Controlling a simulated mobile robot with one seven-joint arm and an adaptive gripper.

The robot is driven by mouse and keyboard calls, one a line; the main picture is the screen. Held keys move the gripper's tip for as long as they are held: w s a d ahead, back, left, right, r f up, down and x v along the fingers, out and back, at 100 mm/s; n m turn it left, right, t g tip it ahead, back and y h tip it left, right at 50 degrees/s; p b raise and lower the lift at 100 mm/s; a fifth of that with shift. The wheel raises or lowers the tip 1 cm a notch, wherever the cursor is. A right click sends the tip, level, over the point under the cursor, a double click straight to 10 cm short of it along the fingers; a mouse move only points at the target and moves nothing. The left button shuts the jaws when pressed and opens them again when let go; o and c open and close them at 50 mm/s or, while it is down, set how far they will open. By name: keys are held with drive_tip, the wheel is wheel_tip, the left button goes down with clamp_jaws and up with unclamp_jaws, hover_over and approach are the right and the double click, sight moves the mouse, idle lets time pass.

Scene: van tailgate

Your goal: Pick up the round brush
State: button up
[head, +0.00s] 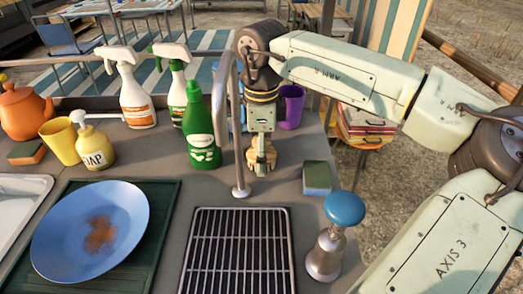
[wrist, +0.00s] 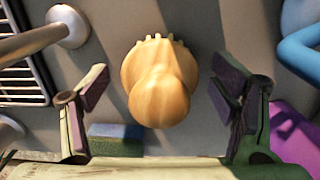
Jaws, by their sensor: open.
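The round brush (wrist: 160,82) has a pale wooden knob and a wider round wooden body, with a short row of bristles at its upper edge in the wrist view. It stands on the grey counter. In the head view the brush (head: 261,158) is partly hidden by my gripper (head: 262,142), which points down over it. In the wrist view my gripper (wrist: 162,88) is open, with one finger left of the brush and one right of it. A gap shows on both sides, and neither finger touches the brush.
A metal tap (head: 241,188) stands close left of the brush, with a green bottle (head: 203,140) beyond it. A purple cup (head: 291,107) is behind, right. A sponge (head: 317,177) lies right of the brush. A black drain rack (head: 238,255) and blue-topped metal dispenser (head: 335,240) are in front.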

drive_tip(key=shift+f, duration=0.1)
drive_tip(key=c, duration=1.3)
wheel_tip(320, 180, up, 10)
drive_tip(key=shift+r+b, duration=0.1)
drive_tip(key=shift+b, duration=0.55)
drive_tip(key=o, duration=0.6)
drive_tip(key=c, duration=0.5)
